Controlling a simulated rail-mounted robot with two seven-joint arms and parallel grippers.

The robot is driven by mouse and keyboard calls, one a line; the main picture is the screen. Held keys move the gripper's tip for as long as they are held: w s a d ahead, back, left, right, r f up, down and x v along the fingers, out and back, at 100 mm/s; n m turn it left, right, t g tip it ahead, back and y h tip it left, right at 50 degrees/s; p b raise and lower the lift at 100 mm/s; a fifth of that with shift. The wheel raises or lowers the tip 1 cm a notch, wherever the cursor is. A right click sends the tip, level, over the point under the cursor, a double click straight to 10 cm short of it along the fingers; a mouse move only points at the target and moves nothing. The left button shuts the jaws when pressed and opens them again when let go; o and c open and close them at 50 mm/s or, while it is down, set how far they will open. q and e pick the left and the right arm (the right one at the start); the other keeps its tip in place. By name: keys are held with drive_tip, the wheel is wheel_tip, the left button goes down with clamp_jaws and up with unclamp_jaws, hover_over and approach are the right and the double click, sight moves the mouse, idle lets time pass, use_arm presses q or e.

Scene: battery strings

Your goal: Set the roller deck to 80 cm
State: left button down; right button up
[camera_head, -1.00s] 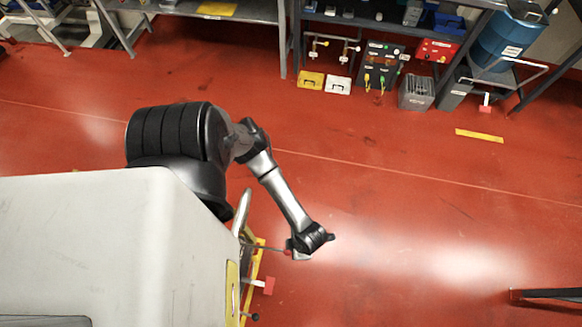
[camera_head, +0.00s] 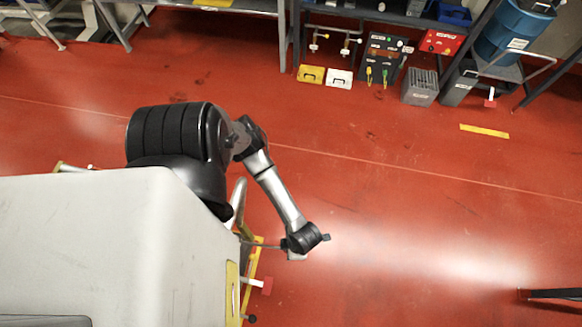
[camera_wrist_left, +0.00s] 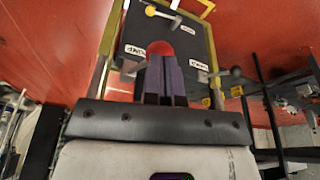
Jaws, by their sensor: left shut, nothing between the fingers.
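The yellow-framed cart (camera_head: 247,290), which I take to be the roller deck, shows at the lower centre of the head view, mostly hidden by my body. A thin rod (camera_head: 262,244) runs from it to my left gripper (camera_head: 286,245). A dark panel (camera_wrist_left: 180,43) behind has a label reading PUMP (camera_wrist_left: 134,50). My right gripper is not in view.
Benches and a blue drum (camera_head: 513,30) stand along the back. A dark metal part (camera_head: 550,295) is at the lower right. Red floor between is clear.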

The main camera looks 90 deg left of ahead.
use_arm(q)
drive_tip(key=shift+s+f, duration=0.1)
drive_tip(key=shift+s, duration=0.1)
drive_tip(key=shift+f, duration=0.1)
drive_tip(key=shift+f+b, duration=0.4)
drive_tip(key=shift+f, duration=0.2)
drive_tip(key=shift+w+b+x, duration=0.2)
drive_tip(key=shift+b+x, duration=0.25)
drive_tip(key=shift+x, duration=0.3)
drive_tip(key=shift+w+b+x, duration=0.15)
drive_tip(key=shift+b+x, duration=0.3)
drive_tip(key=shift+x, duration=0.3)
drive_tip(key=shift+f, duration=0.1)
drive_tip(key=shift+a, duration=0.1)
